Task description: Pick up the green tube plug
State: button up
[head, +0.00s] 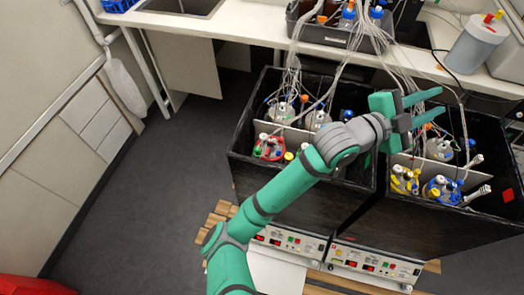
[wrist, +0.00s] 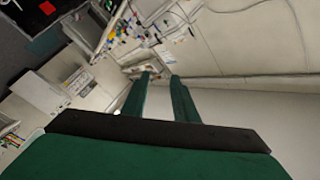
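I cannot make out the green tube plug for certain in either view. Several bioreactor vessels with coloured caps and tubes stand in two black boxes, among them a red-capped one (head: 269,147), a yellow-capped one (head: 404,180) and a blue-capped one (head: 441,189). My gripper (head: 442,101) is open and empty, raised above the boxes with its fingers pointing to the right. In the wrist view its two green fingers (wrist: 162,78) stand apart with nothing between them. My arm hides part of the left box and some vessels.
The left black box (head: 250,183) and right black box (head: 420,226) stand side by side above control units with red displays (head: 375,266). Tubes hang down from the bench (head: 255,25) behind. A grey container (head: 476,45) stands on the bench. Dark floor at left is clear.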

notch_tip(320, 180, down, 7)
jog(key=m+g+y, duration=0.3)
jog(key=m+y, duration=0.1)
jog(key=m, duration=0.1)
jog(key=m+g+y, duration=0.1)
jog(key=m+y, duration=0.2)
jog(key=y, duration=1.2)
send_near(257, 149)
jog(key=shift+x, duration=5.1)
grip_shut()
